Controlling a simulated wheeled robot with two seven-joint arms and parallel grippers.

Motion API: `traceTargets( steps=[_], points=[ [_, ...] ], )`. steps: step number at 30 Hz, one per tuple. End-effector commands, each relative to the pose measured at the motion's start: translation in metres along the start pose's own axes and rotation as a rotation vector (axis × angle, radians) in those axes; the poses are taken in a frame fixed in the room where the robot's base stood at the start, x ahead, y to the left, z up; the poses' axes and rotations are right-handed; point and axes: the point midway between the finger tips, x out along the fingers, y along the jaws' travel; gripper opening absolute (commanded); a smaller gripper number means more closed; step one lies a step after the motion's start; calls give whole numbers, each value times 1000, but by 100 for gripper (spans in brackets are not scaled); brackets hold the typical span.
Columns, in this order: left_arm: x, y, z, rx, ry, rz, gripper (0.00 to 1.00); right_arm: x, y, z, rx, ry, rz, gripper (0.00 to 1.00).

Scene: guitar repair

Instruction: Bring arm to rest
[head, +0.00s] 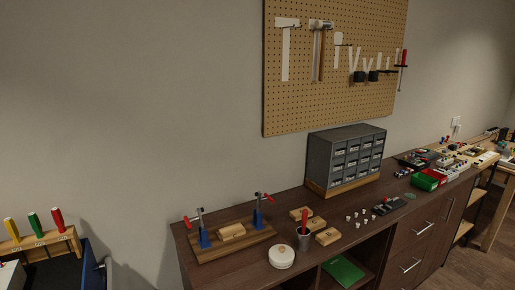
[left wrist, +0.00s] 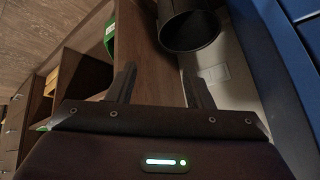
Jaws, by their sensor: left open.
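My left gripper (left wrist: 160,80) shows in the left wrist view, its two dark fingers spread apart with nothing between them. It is beside the brown wooden side of a cabinet (left wrist: 147,70), with a black cylindrical bin (left wrist: 188,32) beyond the fingertips. I cannot tell whether the fingers touch anything. Neither arm shows in the head view, and my right gripper is in no view.
The head view shows a brown workbench (head: 225,272) with clamps, wooden blocks and a grey drawer unit (head: 345,157). A pegboard (head: 290,105) hangs above. A tool rack (head: 42,242) stands at lower left. A blue cabinet (left wrist: 285,60) borders the wrist view's right.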

Motion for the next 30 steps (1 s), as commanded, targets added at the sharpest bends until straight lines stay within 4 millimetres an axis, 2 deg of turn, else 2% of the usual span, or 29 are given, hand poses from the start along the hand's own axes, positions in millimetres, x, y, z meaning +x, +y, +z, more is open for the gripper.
traceTargets(
  steps=[1, 6, 9, 13, 15, 18, 30],
  points=[
    [3, 16, 44, -2, -59, 18, 47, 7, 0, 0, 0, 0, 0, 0],
    [-8, 61, 165, -6, -231, 72, 47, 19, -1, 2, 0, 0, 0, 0],
    [-23, 85, 228, -8, -322, 100, 47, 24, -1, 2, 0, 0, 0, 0],
    [-43, 107, 287, -9, -410, 127, 47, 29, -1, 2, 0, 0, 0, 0],
    [-52, 115, 307, -9, -441, 137, 47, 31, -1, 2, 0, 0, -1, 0],
    [-59, 121, 322, -9, -465, 144, 47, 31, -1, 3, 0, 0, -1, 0],
    [-60, 122, 324, -9, -469, 146, 47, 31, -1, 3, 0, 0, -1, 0]
  ],
)
